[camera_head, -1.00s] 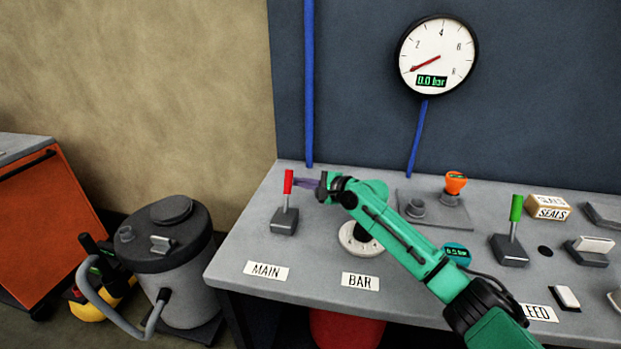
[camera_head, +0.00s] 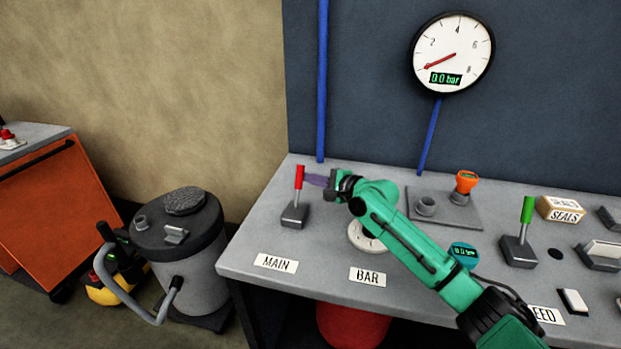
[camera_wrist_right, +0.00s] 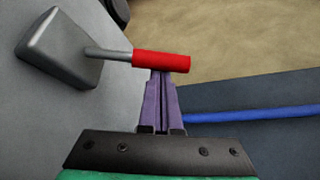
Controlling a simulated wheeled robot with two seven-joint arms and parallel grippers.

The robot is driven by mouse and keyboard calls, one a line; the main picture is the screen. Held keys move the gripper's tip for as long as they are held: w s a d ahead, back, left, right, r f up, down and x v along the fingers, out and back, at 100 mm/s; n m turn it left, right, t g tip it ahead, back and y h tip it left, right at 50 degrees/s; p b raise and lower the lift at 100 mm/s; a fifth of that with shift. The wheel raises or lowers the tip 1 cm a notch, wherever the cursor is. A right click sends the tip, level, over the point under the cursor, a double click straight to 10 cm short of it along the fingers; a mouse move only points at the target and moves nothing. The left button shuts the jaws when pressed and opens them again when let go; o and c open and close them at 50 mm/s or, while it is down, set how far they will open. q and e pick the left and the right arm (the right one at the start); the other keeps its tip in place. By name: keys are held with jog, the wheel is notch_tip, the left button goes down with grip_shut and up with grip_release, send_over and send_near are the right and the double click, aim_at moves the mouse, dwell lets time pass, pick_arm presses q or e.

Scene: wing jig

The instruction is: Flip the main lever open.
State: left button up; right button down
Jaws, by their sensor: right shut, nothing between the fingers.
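The main lever has a red handle (camera_head: 299,177) on a grey base (camera_head: 295,214), behind the MAIN label (camera_head: 276,263) on the bench. The handle stands nearly upright. My right gripper (camera_head: 308,180) is shut and empty, with its purple fingertips just right of the red handle. In the right wrist view the lever's red handle (camera_wrist_right: 161,61) lies across the tips of the shut fingers (camera_wrist_right: 161,75). The tips look against or very close to the handle; contact cannot be told for certain. My left gripper is not in view.
The bench top (camera_head: 250,240) is clear left of the lever. A BAR label (camera_head: 367,277) and a round dial (camera_head: 365,236) are under my right arm. A green lever (camera_head: 526,209) stands further right. A gauge (camera_head: 453,53) reads 0.0 bar on the wall panel.

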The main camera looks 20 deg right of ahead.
aim_at(298, 176)
jog(key=shift+s+r, duration=0.1)
jog(key=shift+s, duration=0.05)
jog(key=shift+s+a+r+n+t+p, duration=0.35)
jog(key=shift+s+a+n+t+p, duration=0.15)
jog(key=shift+n, duration=0.3)
jog(key=shift+s+a+r+n+t, duration=0.15)
jog(key=shift+s+a+n+t, duration=0.2)
jog(key=shift+s+n+t, duration=0.25)
jog(key=shift+s+a+n, duration=0.15)
jog(key=shift+s+n, duration=0.25)
jog(key=shift+s+a+n+t+y+b, duration=0.2)
jog(key=shift+s+n+t+y+b, duration=0.1)
jog(key=shift+n+b, duration=0.15)
jog(key=s+n+b, duration=0.1)
jog(key=s+a+n+t+y+b, duration=0.1)
jog(key=b, duration=0.1)
jog(key=s+a+n+b, duration=0.1)
jog(key=n, duration=0.1)
jog(key=shift+f+y+b, duration=0.25)
jog(key=shift+y+b, duration=0.05)
jog(key=shift+s+a+f+n+t+y+b, duration=0.1)
jog(key=shift+s+a+n+t+y+b, duration=0.25)
jog(key=shift+n+b, duration=0.5)
jog(key=shift+s+y+b, duration=0.25)
jog(key=shift+s+b, duration=0.05)
jog(key=shift+b, duration=0.05)
jog(key=shift+n, duration=0.3)
